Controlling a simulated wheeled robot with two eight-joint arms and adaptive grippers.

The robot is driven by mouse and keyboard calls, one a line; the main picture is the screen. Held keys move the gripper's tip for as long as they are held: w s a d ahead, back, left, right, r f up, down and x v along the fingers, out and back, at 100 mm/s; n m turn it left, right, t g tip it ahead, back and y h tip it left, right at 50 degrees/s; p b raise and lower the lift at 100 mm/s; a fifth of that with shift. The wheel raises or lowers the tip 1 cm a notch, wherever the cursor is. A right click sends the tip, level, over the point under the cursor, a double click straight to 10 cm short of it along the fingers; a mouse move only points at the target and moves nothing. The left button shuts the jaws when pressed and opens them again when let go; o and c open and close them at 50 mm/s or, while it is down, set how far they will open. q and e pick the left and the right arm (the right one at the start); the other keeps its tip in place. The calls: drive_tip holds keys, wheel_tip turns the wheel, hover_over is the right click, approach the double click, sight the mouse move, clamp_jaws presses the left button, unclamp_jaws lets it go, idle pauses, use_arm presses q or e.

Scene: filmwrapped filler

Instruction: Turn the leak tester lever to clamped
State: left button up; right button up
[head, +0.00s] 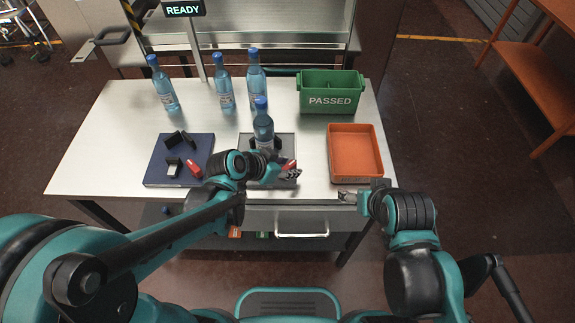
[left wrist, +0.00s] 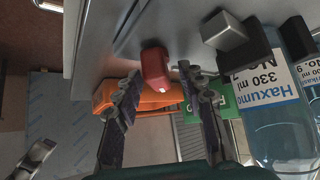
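The leak tester (head: 285,146) is a grey plate near the table's front edge, with a blue-capped bottle (head: 263,128) upright on it. The bottle also shows in the left wrist view (left wrist: 283,125), beside a silver block with black pads (left wrist: 225,32). The tester's lever has a red handle (head: 289,164), seen close in the left wrist view (left wrist: 155,68). My left gripper (left wrist: 155,80) is open, its two fingers apart on either side of the red handle; contact is unclear. My right gripper (head: 349,196) is at the table's front edge, away from the tester, its finger gap too small to judge.
A blue mat (head: 154,173) with black parts and a red piece lies left of the tester. An orange tray (head: 355,151) is to its right, with a green PASSED crate (head: 330,83) behind. Several bottles (head: 225,92) stand at the back.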

use_arm(q)
drive_tip(key=shift+s+r, duration=0.1)
drive_tip(key=shift+r, duration=0.05)
drive_tip(key=v, duration=1.1)
drive_tip(key=shift+s+a+r, duration=0.2)
drive_tip(key=shift+a+r, duration=0.05)
drive_tip(key=shift+a, duration=0.05)
